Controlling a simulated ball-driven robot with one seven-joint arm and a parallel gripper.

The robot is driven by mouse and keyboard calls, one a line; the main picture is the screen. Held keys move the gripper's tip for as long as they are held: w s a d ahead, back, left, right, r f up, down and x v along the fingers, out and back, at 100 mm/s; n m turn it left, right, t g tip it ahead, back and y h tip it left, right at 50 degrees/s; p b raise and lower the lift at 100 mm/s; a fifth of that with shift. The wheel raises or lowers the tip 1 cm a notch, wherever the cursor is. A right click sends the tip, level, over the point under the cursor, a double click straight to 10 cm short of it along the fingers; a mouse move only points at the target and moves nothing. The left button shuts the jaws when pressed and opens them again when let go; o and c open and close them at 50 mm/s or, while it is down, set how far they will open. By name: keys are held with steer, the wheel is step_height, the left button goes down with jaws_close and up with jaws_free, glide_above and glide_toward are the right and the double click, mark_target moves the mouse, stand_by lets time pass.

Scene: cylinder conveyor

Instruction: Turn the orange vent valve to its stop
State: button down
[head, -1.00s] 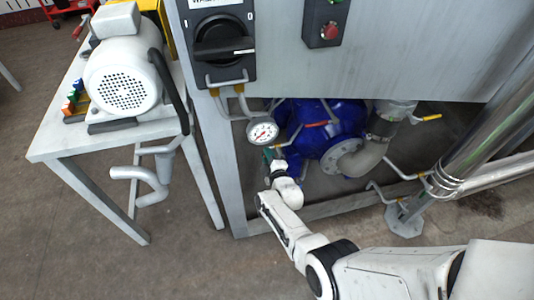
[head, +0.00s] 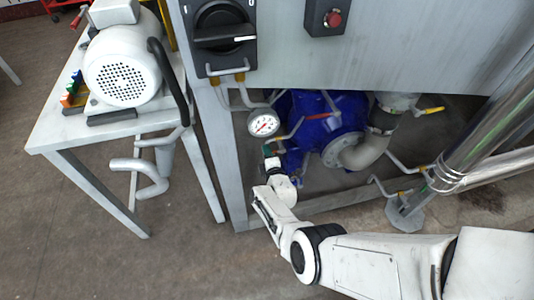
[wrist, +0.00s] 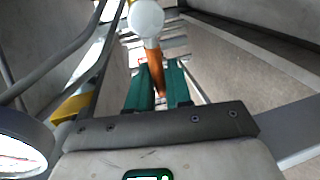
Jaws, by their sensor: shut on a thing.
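The orange vent valve handle (wrist: 156,72) stands between the two green fingers of my gripper (wrist: 160,88) in the wrist view. The fingers are shut on it, and its lower end shows between them. A round whitish part (wrist: 146,18) lies just beyond the handle's upper end. In the head view, my gripper (head: 268,150) is small, below the dial gauge and left of the blue pump body; the handle in its grip cannot be made out there.
The white dial gauge (head: 263,123) is close above my gripper; its edge also fills the lower left of the wrist view (wrist: 22,150). A blue pump (head: 318,118) and several pipes crowd the right side. A grey frame and a motor table (head: 55,135) stand left.

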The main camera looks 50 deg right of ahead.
steer(key=shift+f, duration=0.15)
steer(key=c, duration=1.2)
jaws_free()
steer(key=p+v, duration=0.8)
steer(key=v, duration=0.3)
